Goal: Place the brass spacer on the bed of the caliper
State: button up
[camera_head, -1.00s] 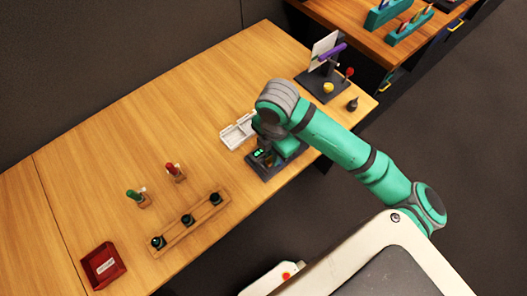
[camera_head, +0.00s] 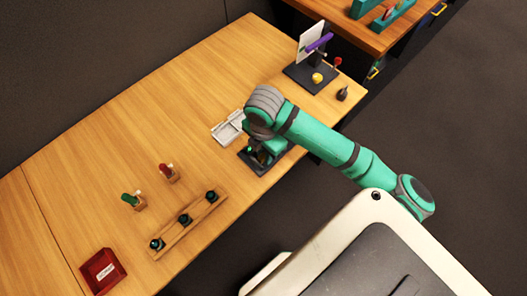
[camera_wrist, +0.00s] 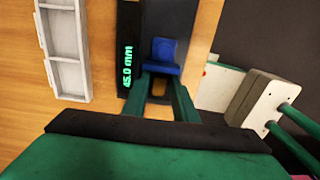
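The caliper (camera_head: 247,157) is a dark device near the table's front edge, partly hidden under my arm. In the wrist view its black readout (camera_wrist: 127,50) shows 45.0 mm in green. A blue block (camera_wrist: 163,55) stands on its dark bed (camera_wrist: 190,20). My gripper (camera_wrist: 165,88) is over the caliper, its two green fingers reaching toward the blue block. A small brownish patch shows between the fingers. I cannot tell whether it is the brass spacer, nor whether the fingers are closed on anything. The brass spacer is not clearly seen elsewhere.
A white compartment tray (camera_head: 228,128) lies just left of the caliper. A wooden rack (camera_head: 190,222) with black-topped pieces, green and red handled tools, and a red tray (camera_head: 103,270) are farther left. A dark stand (camera_head: 313,77) is at the right end.

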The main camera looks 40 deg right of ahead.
aim_at(263, 155)
jog(key=shift+o, duration=0.3)
jog(key=shift+r, duration=0.1)
jog(key=shift+w+r, duration=0.1)
jog(key=shift+r, duration=0.1)
notch_tip(263, 155, up, 12)
dwell(0.4)
jog(key=shift+f, duration=0.1)
